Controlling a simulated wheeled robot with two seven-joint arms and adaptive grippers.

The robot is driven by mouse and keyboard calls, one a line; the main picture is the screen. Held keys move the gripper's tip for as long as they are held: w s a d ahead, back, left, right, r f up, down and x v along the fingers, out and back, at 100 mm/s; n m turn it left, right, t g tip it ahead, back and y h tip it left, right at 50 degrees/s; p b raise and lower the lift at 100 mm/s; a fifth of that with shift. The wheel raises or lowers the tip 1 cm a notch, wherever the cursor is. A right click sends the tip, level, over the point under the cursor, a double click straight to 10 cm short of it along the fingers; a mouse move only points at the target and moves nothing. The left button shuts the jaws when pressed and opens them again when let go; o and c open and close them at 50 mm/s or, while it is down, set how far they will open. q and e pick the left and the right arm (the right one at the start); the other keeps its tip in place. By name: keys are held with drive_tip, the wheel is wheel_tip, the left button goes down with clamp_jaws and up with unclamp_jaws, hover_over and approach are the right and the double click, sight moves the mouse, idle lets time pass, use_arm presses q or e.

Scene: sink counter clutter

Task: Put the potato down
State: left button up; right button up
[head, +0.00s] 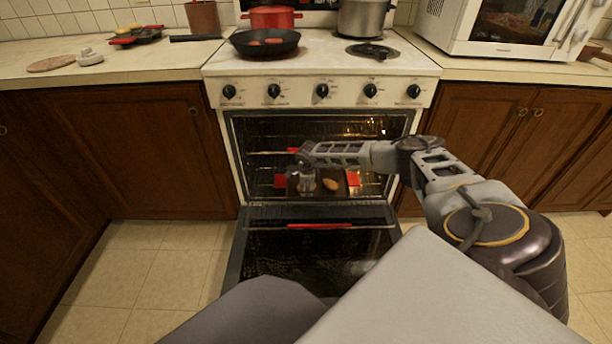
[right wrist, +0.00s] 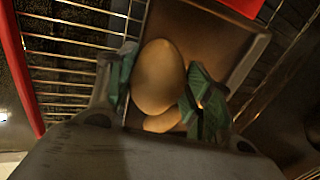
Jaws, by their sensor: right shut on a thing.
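My right gripper (head: 306,186) reaches into the open oven, low over a dark tray (right wrist: 200,35). In the right wrist view its green-padded fingers (right wrist: 160,88) are shut on a brown potato (right wrist: 158,75), one finger on each side. A second rounded potato-like shape (right wrist: 161,122) shows just below it, partly hidden by it. In the head view a potato (head: 331,184) lies on the tray, right of the gripper. I cannot tell whether the held potato touches the tray. My left gripper is not in view.
The tray's red end grips (head: 353,178) sit on the wire rack. The oven door (head: 315,250) hangs open in front, with a red bar along it. A black pan (head: 265,43), a red pot (head: 271,17) and a steel pot (head: 362,18) stand on the stove.

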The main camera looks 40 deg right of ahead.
drive_tip(key=shift+w+d+f+b, duration=0.45)
drive_tip(key=shift+w+d+b, duration=0.1)
drive_tip(key=shift+w, duration=0.1)
drive_tip(key=shift+w+d+f+b, duration=0.45)
drive_tip(key=shift+w+b, duration=0.05)
drive_tip(key=shift+w, duration=0.1)
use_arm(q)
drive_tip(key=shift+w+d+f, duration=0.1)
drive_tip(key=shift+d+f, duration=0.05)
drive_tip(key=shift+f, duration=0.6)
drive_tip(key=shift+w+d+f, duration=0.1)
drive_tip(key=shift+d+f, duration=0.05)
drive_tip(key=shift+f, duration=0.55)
use_arm(e)
drive_tip(key=shift+w+d+f, duration=0.15)
drive_tip(key=shift+w+d, duration=0.15)
use_arm(q)
drive_tip(key=shift+b, duration=0.3)
use_arm(e)
drive_tip(key=shift+w, duration=0.1)
